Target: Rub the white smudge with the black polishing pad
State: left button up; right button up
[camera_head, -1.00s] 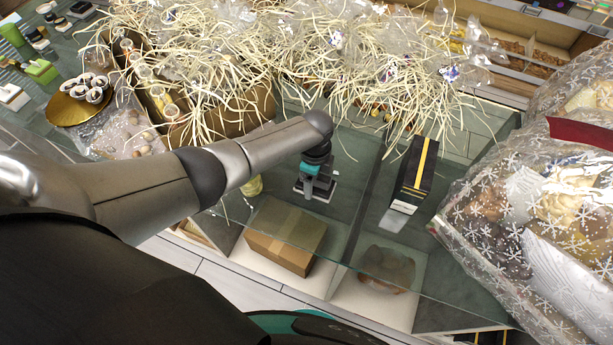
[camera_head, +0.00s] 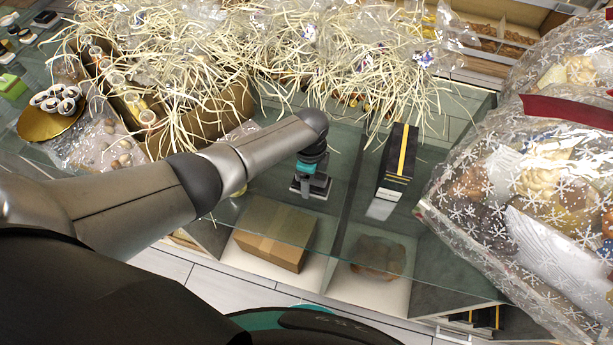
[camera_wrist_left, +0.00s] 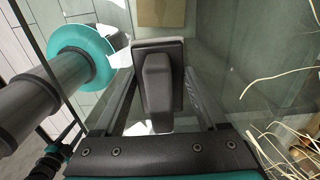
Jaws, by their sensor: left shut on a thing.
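The black polishing pad (camera_head: 321,187) is at the glass counter top, under my left gripper (camera_head: 311,178), in the middle of the head view. In the left wrist view the pad (camera_wrist_left: 158,62) has a raised grip, and the fingers of my left gripper (camera_wrist_left: 160,95) are shut on that grip from both sides. The pad looks flat on the glass or just above it; I cannot tell which. White patches (camera_wrist_left: 121,58) show beside the pad in the wrist view; I cannot tell whether they are the smudge or reflections. My right gripper is not in view.
A black box with a yellow stripe (camera_head: 398,160) stands right of the pad. Wrapped hampers with straw strands (camera_head: 220,75) lie behind, and a snowflake-wrapped hamper (camera_head: 530,190) fills the right. A brown carton (camera_head: 275,235) sits below the glass. Clear glass lies between pad and striped box.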

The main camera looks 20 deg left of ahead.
aim_at(296, 176)
pick_arm(q)
jog(key=shift+d, duration=0.1)
jog(key=shift+d, duration=1.45)
jog(key=shift+a, duration=0.1)
jog(key=shift+a, duration=1.55)
jog(key=shift+a+f+p, duration=0.1)
jog(key=shift+a+p, duration=0.25)
jog(key=shift+a, duration=1.2)
jog(key=shift+a, duration=0.15)
